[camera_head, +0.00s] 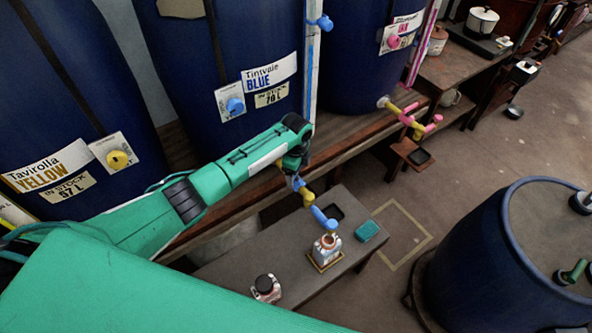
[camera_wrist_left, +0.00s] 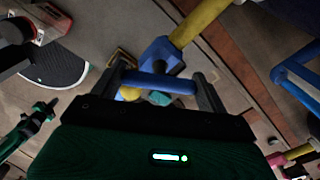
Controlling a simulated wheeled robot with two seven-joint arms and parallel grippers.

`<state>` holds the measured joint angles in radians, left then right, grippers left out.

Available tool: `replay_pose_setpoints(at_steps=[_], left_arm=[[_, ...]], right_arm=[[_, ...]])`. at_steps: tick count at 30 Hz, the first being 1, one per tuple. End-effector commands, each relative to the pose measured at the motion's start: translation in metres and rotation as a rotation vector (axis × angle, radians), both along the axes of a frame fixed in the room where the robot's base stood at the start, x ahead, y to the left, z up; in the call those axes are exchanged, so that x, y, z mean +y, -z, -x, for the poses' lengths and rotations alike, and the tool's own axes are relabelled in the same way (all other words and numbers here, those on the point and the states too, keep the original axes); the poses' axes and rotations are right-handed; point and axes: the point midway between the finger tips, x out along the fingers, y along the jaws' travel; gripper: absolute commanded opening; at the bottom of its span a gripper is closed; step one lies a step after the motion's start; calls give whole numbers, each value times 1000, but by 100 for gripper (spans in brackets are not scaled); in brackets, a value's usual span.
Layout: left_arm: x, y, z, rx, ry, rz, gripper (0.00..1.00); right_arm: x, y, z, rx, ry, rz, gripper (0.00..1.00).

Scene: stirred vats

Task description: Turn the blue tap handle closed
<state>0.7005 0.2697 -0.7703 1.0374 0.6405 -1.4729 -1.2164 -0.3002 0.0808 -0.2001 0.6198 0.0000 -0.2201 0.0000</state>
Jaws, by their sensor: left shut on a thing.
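The blue tap has a yellow pipe (camera_head: 308,198) and a blue spout (camera_head: 325,218) that points down over a small bench. Its blue handle (camera_head: 298,183) is at the end of my left gripper (camera_head: 294,168), partly hidden by it. In the left wrist view the blue handle (camera_wrist_left: 160,84) lies crosswise between the two dark fingers of my left gripper (camera_wrist_left: 163,88), which is shut on it. A small labelled jar (camera_head: 327,248) stands under the spout. My right gripper is not in view.
The bench (camera_head: 235,270) also holds a green sponge (camera_head: 367,231) and another jar (camera_head: 266,288). Big blue vats (camera_head: 215,60) stand behind on a wooden ledge. A pink tap (camera_head: 408,116) is to the right. A blue barrel (camera_head: 470,265) stands at the right, with open floor between.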

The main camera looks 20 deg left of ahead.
Motion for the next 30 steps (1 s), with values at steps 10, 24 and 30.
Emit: replay_pose_setpoints(at_steps=[10,24,30], left_arm=[[0,0,-1,-3,308,2,54],[-1,-1,-1,-4,544,2,54],[-1,-1,-1,-4,571,2,54]], right_arm=[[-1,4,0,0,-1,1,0],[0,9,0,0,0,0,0],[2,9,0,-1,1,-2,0]])
